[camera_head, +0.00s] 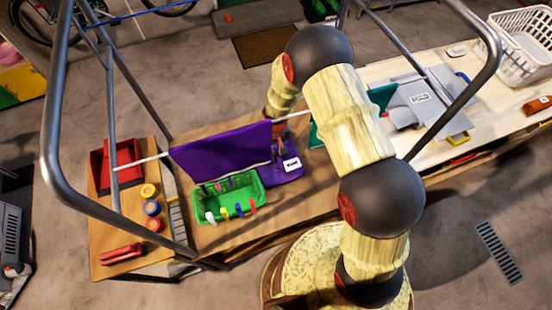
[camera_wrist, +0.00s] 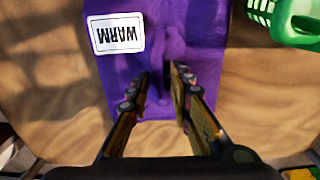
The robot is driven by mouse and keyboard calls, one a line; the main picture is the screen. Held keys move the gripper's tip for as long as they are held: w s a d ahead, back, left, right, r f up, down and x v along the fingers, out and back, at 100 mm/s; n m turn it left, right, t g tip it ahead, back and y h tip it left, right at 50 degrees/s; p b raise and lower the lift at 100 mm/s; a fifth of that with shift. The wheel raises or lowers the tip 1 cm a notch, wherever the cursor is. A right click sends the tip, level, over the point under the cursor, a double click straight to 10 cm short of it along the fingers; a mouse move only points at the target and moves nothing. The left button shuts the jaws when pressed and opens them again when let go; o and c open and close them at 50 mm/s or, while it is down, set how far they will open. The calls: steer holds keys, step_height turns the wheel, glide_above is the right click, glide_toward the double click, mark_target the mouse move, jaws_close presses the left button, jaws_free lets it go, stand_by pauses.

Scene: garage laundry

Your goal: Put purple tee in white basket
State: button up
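Folded purple cloth (camera_head: 284,177), apparently the purple tee, lies on the brown table with a white "WARM" card (camera_head: 292,165) on it; the cloth (camera_wrist: 190,15) and card (camera_wrist: 116,33) also show in the wrist view. A larger purple cloth (camera_head: 222,150) hangs from a rod beside it; I cannot tell whether the two are joined. My gripper (camera_wrist: 160,82) is open over the folded cloth, with a raised crease between its fingers. Contact is unclear, and the head view mostly hides the fingers. The white basket (camera_head: 499,55) stands on the pale table at the far right.
A green basket (camera_head: 213,206) with coloured pegs stands beside the purple cloth. A red dustpan-like bin (camera_head: 118,165) and round tins are at left. A teal cloth (camera_head: 381,98) hangs to the right. Metal rails (camera_head: 52,120) frame the tables. A grey folding board (camera_head: 427,97) lies before the basket.

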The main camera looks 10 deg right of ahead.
jaws_close()
steer(key=shift+r, duration=0.1)
stand_by(0.6)
